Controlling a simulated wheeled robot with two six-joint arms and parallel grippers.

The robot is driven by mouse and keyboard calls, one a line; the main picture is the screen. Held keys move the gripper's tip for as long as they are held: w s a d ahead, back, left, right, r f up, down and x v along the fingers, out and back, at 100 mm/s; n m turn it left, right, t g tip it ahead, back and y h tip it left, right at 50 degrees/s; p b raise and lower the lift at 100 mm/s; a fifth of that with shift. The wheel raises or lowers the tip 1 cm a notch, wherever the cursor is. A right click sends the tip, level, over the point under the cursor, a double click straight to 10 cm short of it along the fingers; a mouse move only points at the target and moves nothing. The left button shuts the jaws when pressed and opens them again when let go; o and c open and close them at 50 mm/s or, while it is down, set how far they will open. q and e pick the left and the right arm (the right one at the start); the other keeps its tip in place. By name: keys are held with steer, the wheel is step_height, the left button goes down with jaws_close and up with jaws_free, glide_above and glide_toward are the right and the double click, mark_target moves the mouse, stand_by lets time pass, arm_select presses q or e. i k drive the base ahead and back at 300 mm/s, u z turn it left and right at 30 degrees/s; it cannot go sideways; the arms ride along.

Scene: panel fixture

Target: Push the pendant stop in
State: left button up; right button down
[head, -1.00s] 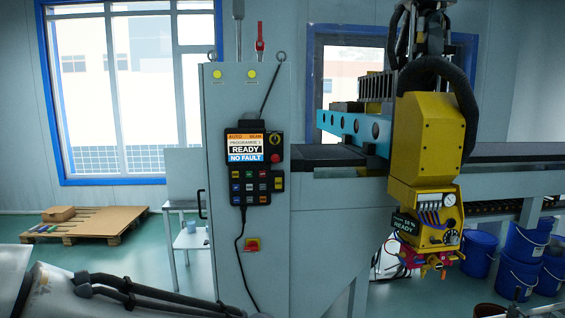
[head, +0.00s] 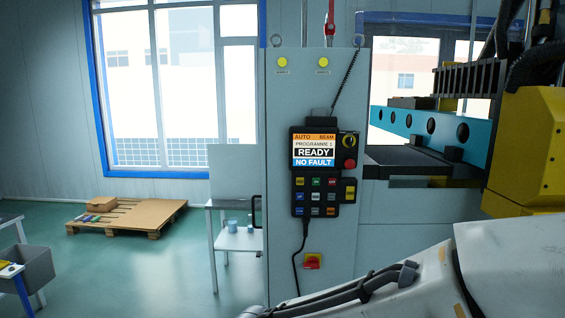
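The pendant (head: 300,183) is a black control box on the front of the grey cabinet, with a coiled cord above and a cable below. Its screen (head: 314,150) reads AUTO, BEAM, PROGRAMME 1, READY, NO FAULT. Whether the stop is in or out cannot be told at this size. Neither gripper is in view. A white arm link of mine with black cables crosses the bottom right, below the pendant.
A yellow machine head (head: 530,140) and blue beam (head: 430,132) stand at right. A small table (head: 235,240) is left of the cabinet. A pallet (head: 140,213) lies further left on open floor.

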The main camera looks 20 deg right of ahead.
mark_target(350, 164)
steer(key=u, duration=0.35)
steer(key=i, duration=1.5)
steer(key=z, duration=1.15)
steer(key=i, duration=0.55)
steer(key=z, duration=1.05)
steer(key=k, duration=0.4)
steer(key=z, duration=0.1)
